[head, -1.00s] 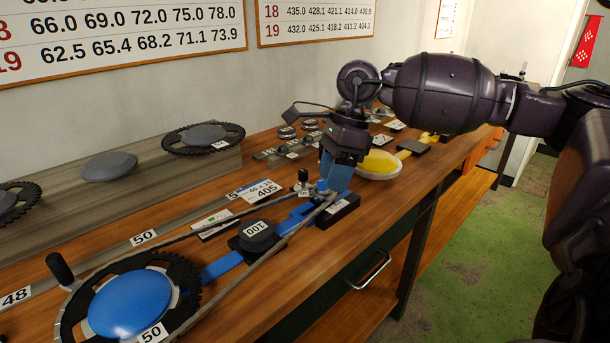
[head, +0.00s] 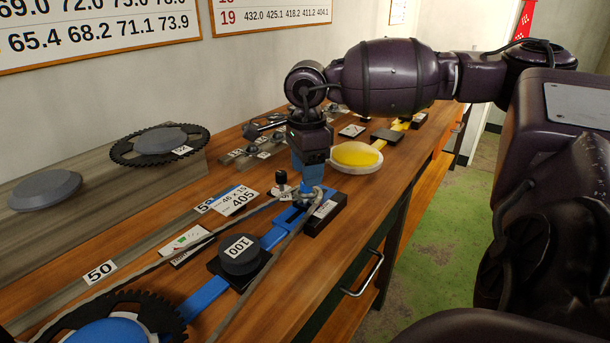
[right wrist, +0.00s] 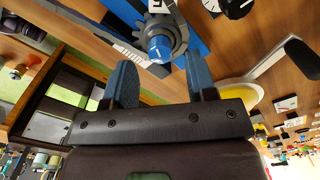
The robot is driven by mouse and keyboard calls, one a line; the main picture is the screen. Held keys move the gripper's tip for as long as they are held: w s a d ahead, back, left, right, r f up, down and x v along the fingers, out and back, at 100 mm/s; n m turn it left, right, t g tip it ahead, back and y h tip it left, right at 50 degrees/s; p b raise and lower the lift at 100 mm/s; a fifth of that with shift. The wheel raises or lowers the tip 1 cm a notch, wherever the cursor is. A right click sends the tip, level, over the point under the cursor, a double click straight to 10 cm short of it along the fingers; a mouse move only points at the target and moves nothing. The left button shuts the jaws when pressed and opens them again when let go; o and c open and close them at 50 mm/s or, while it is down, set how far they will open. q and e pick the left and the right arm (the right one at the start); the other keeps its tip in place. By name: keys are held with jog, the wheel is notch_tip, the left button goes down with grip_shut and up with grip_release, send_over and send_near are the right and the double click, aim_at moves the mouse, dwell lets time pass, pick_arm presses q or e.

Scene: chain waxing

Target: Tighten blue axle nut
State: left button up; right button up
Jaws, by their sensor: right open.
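The blue axle nut (right wrist: 158,47) shows in the right wrist view as a blue round knob in front of a grey toothed sprocket (right wrist: 171,30). My right gripper (right wrist: 160,76) is open there. Its two blue fingers are spread, and the nut lies ahead of the gap between them. In the head view my right gripper (head: 312,172) points down over the far end of the blue bar (head: 204,298), and the nut is hidden or merged with it. I cannot tell whether the fingers touch the nut. The chain (head: 262,268) runs to this end. My left gripper is not in view.
A large chainring (head: 150,308) is at the lower left. A yellow-topped round dish (head: 356,155) is right of the gripper. A black knob (head: 281,179) stands just left. The bench's front strip is clear.

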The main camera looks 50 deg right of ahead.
jog(key=shift+f, duration=1.3)
jog(key=c, duration=0.9)
